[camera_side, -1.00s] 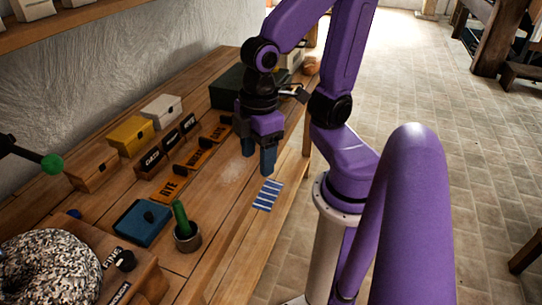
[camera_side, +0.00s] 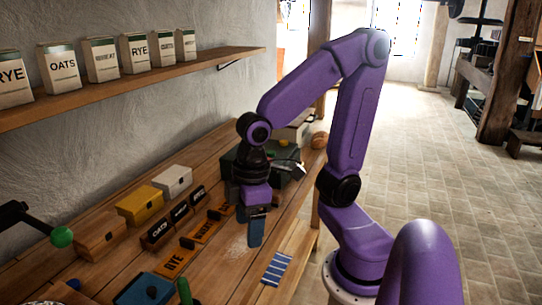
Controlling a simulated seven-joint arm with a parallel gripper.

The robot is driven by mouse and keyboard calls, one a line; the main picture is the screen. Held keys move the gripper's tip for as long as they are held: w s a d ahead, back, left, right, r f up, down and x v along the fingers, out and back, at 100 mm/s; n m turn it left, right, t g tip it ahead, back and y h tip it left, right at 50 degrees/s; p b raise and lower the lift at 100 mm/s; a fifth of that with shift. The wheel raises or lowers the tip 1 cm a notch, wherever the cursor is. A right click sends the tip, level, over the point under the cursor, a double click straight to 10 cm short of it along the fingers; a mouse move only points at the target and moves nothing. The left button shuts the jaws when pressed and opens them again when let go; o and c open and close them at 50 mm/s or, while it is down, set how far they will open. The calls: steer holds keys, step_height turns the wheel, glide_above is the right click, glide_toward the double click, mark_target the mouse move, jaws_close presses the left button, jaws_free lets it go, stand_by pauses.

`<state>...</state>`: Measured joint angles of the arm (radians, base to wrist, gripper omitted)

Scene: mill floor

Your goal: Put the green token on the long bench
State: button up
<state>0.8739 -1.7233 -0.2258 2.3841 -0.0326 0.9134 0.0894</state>
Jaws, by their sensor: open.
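The long bench (camera_side: 215,262) is a wooden plank top running along the wall. My gripper (camera_side: 256,240), with blue fingers, is open and points down over the middle of the bench, close above a pale dusty patch. Its fingers overlap in this view and I see nothing between them.
A yellow box (camera_side: 140,204), a white box (camera_side: 173,181) and a brown box (camera_side: 99,235) line the wall side. Label blocks (camera_side: 157,234) stand before them. A blue striped card (camera_side: 276,269) lies near the front edge. A green-knobbed lever (camera_side: 61,237) juts in at left.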

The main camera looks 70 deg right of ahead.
steer(key=w+d+r+m+t+h, duration=0.1)
steer(key=w+d+r+m, duration=0.1)
steer(key=w+d+m, duration=0.55)
steer(key=w+d+r+m+h, duration=0.15)
steer(key=w+d+m, duration=0.35)
steer(key=w+d, duration=0.55)
steer(key=m+h, duration=0.2)
steer(key=m, duration=1)
glide_above(271, 152)
steer(key=s+a, duration=0.1)
steer(key=a, duration=0.2)
steer(key=shift+n+g, duration=0.25)
steer(key=shift+g, duration=0.05)
step_height(271, 152, down, 8)
steer(key=shift+f, duration=0.1)
steer(key=shift+x, duration=2.9)
steer(key=c, duration=1.2)
